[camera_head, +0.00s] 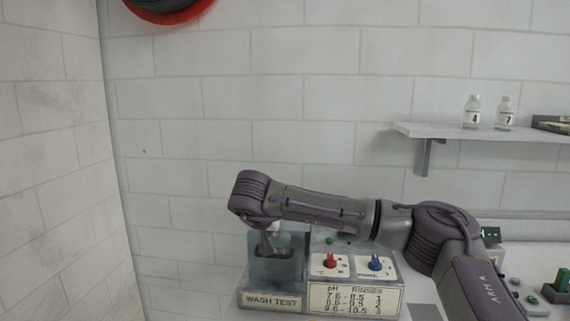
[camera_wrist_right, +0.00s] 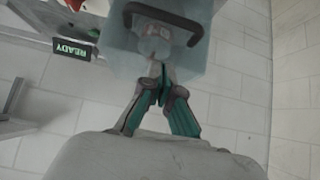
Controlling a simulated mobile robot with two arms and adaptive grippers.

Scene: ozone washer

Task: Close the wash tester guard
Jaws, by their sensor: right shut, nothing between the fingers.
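The wash tester is a grey box labelled WASH TEST (camera_head: 272,300) at the bottom centre of the head view. Its guard (camera_head: 262,270) is a translucent bluish cover, with a clear bottle (camera_head: 280,242) showing at it. In the right wrist view the guard (camera_wrist_right: 195,68) fills the top middle and has a dark curved handle (camera_wrist_right: 150,10). My right gripper (camera_head: 268,247) points down at the guard. In the right wrist view the right gripper (camera_wrist_right: 158,78) is shut and empty, its tips overlapping the guard's edge below the handle. I cannot tell whether they touch. My left gripper is not in view.
A red knob (camera_head: 330,261) and a blue knob (camera_head: 376,263) sit right of the guard, above a pH rinses chart (camera_head: 355,299). A READY sign (camera_wrist_right: 72,49) shows in the wrist view.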

